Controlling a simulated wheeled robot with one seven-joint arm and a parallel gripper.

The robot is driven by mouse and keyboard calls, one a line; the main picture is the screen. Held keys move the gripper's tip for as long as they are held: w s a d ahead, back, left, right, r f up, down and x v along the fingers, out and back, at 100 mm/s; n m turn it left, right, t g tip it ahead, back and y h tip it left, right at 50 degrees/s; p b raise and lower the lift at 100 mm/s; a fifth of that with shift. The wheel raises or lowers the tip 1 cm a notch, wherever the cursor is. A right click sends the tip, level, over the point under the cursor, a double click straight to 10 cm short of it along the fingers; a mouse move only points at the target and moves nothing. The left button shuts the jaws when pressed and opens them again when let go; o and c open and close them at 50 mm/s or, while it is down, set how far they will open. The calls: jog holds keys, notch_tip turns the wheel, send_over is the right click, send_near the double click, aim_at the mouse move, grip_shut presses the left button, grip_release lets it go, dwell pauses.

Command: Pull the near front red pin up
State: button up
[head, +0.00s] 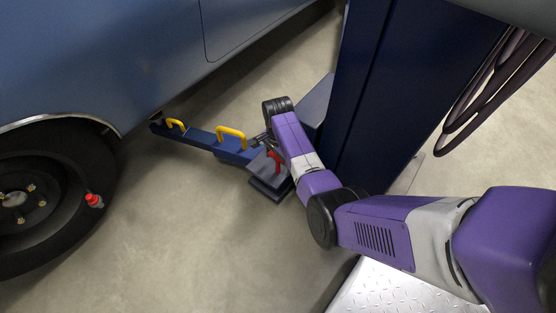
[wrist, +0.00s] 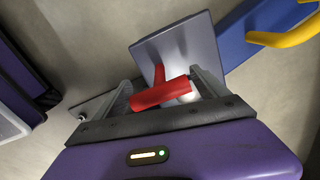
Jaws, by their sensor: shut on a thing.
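The red pin (wrist: 160,93) has a T-shaped handle and stands over a grey metal plate (wrist: 178,45) at the base of the blue lift arm. In the wrist view its crossbar lies between my gripper's two fingers (wrist: 168,92), which are shut on it.
The blue lift arm (head: 205,140) with yellow handles (head: 231,134) reaches left under the blue car (head: 120,60). A dark blue post (head: 385,100) stands close on the right. A car wheel (head: 60,190) is at the left. Open concrete floor (head: 200,230) lies in front.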

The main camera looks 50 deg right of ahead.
notch_tip(320, 180, up, 2)
jog(key=shift+r+p, duration=0.1)
jog(key=shift+p, duration=0.6)
jog(key=o, duration=2)
jog(key=shift+c, duration=0.2)
notch_tip(320, 180, up, 8)
jog(key=p, duration=0.4)
